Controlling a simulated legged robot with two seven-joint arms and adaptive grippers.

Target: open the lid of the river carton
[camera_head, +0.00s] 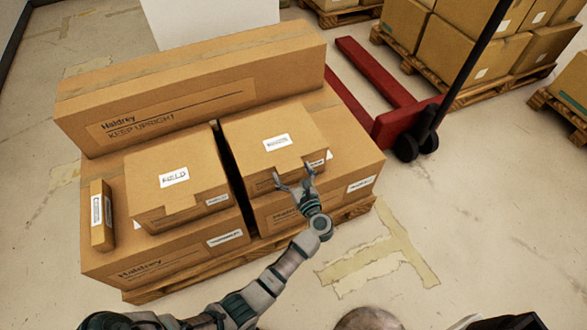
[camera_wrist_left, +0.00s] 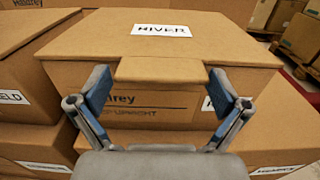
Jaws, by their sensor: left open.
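The river carton (camera_head: 262,132) is a brown box with a white label on its closed lid. It stands at the right on top of the stacked boxes. In the left wrist view the lid (camera_wrist_left: 100,45) shows a label reading like "RIVER" and a front tab (camera_wrist_left: 158,70) folded over the edge. My left gripper (camera_head: 293,176) is open at the carton's front. In the left wrist view its two fingers (camera_wrist_left: 160,88) stand either side of the tab, with nothing between them held. Whether they touch the carton I cannot tell. My right gripper is not in view.
The field carton (camera_head: 165,190) stands close on the left, with a narrow gap between. A long box (camera_head: 200,75) stands behind both. A small upright box (camera_head: 102,215) is at far left. A red pallet jack (camera_head: 385,95) and loaded pallets (camera_head: 465,50) stand beyond.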

